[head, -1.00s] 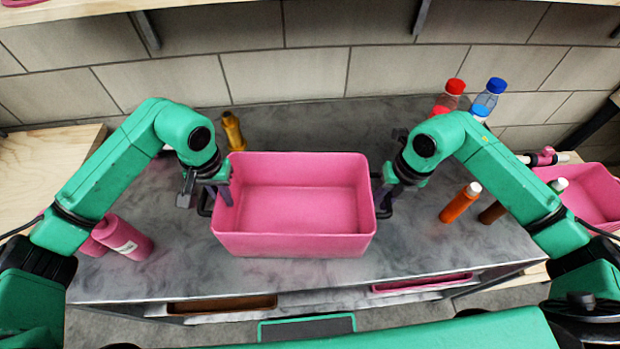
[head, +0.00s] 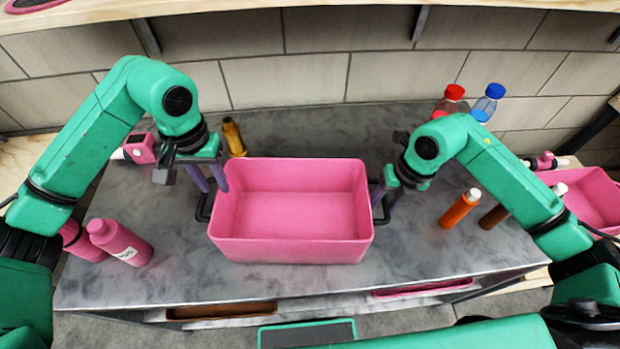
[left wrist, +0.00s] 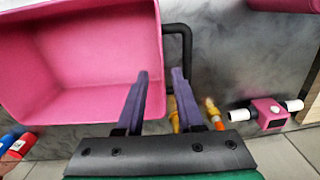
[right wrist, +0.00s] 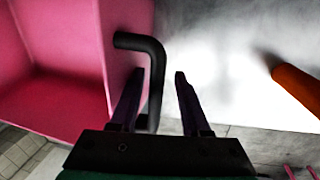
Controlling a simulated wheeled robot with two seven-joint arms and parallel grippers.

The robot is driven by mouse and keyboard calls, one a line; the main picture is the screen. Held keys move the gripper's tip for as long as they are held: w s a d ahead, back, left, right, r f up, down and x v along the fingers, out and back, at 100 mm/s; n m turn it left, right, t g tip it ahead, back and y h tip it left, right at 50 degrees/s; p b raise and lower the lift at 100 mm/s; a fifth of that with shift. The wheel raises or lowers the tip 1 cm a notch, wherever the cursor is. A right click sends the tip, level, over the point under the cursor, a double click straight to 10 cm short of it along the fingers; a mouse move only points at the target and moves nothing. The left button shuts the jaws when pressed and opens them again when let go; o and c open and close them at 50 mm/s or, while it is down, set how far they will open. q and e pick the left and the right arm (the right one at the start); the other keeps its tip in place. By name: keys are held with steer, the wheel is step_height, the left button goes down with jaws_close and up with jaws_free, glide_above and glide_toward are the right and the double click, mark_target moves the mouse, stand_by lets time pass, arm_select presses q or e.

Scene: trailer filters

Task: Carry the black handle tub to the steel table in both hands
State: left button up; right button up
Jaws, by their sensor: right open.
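The tub (head: 290,250) is a pink open box with black side handles, empty and upright on the grey marbled table (head: 180,270). It also shows in the left wrist view (left wrist: 85,60) and the right wrist view (right wrist: 60,50). My left gripper (head: 214,190) is open, raised at the tub's left side near the left handle (head: 203,205); that handle (left wrist: 182,45) lies beyond its fingertips in the left wrist view. My right gripper (head: 384,205) is open at the right handle (right wrist: 157,65), which lies between its fingers, close to one of them.
Pink bottles (head: 120,243) stand at the table's left. An orange bottle (head: 459,208) and a brown one stand right, with red-capped (head: 452,98) and blue-capped (head: 489,100) bottles behind. Another pink tub (head: 590,195) is at far right.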

step_height(320, 180, up, 11)
steer(key=d, duration=0.2)
steer(key=shift+s+d, duration=0.15)
arm_select(q)
steer(key=shift+r, duration=0.1)
step_height(320, 180, up, 7)
steer(key=p, duration=0.4)
arm_select(e)
step_height(320, 180, up, 4)
arm_select(q)
step_height(320, 180, up, 5)
steer(key=p, duration=0.5)
arm_select(e)
step_height(320, 180, up, 7)
steer(key=d, duration=0.1)
steer(key=shift+d, duration=0.2)
steer(key=shift+f, duration=0.1)
